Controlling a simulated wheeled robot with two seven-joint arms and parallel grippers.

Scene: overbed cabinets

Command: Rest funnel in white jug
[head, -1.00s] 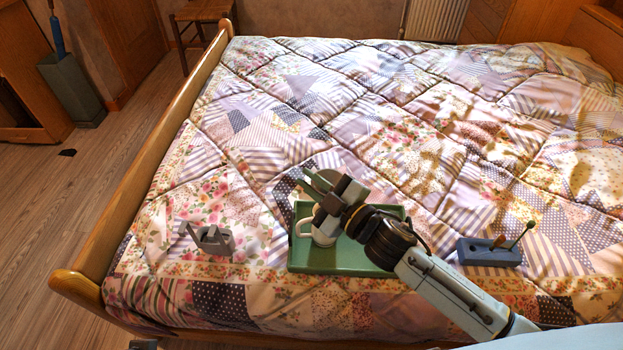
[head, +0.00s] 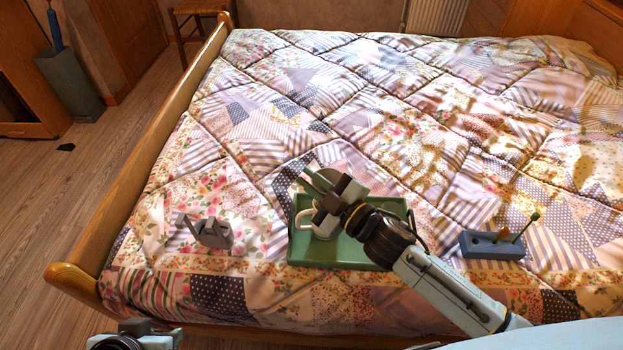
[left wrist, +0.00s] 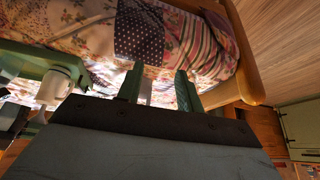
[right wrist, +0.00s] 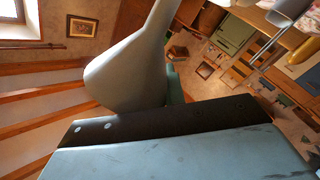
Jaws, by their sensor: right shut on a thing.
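The white jug (head: 325,234) stands on a green tray (head: 372,265) on the bed, its handle at the left. My right arm partly hides it; the jug also shows in the left wrist view (left wrist: 58,84). My right gripper (head: 320,184) is above the jug, shut on the grey funnel (head: 327,174). The funnel is mostly hidden in the head view but large in the right wrist view (right wrist: 125,75). I cannot tell whether its spout is inside the jug. My left gripper (left wrist: 158,85) is open and empty, near the bed's front edge.
A grey tape-dispenser-like object (head: 211,234) lies left of the tray. A blue block (head: 490,246) holding small tools sits to the right. The wooden bed footboard (head: 150,160) runs along the left. The quilt behind the tray is clear.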

